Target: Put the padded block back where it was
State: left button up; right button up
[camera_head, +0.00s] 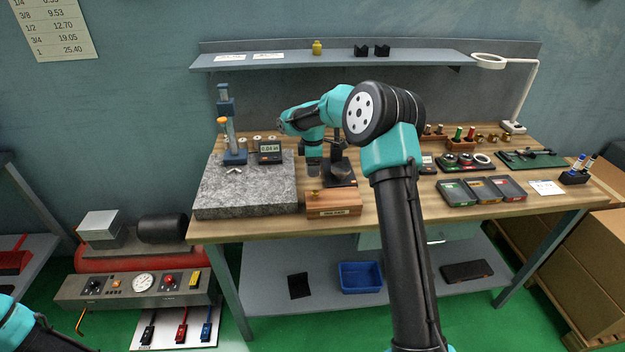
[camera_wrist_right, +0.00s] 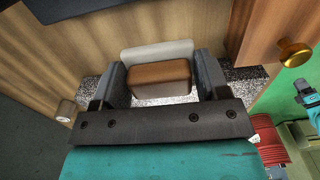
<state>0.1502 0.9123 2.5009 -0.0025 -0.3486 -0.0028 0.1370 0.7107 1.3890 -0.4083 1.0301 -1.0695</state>
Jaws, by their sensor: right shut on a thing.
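The padded block (camera_wrist_right: 158,82) is a brown block with a pale pad along one side. In the right wrist view it sits between the two dark fingers of my right gripper (camera_wrist_right: 159,86), which is shut on it. In the head view my right gripper (camera_head: 313,168) points down between the granite plate (camera_head: 245,203) and the wooden box (camera_head: 334,203); I cannot make out the block there. Speckled surface shows around the block in the wrist view, but I cannot tell whether they touch. My left gripper is out of view; only part of my left arm shows at lower left.
A black-based stand (camera_head: 338,170) is close right of my right gripper. A digital readout (camera_head: 270,151) and a blue height stand (camera_head: 235,155) are on the granite plate. A brass knob (camera_wrist_right: 294,53) is close by. Sorting trays (camera_head: 481,190) lie farther right.

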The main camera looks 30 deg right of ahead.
aim_at(312, 184)
jog(key=shift+f, duration=0.4)
jog(key=shift+f, duration=0.1)
jog(key=shift+f, duration=2.4)
jog(key=o, duration=0.9)
jog(key=shift+f, duration=0.15)
notch_tip(312, 184, up, 12)
jog(key=shift+r, duration=0.15)
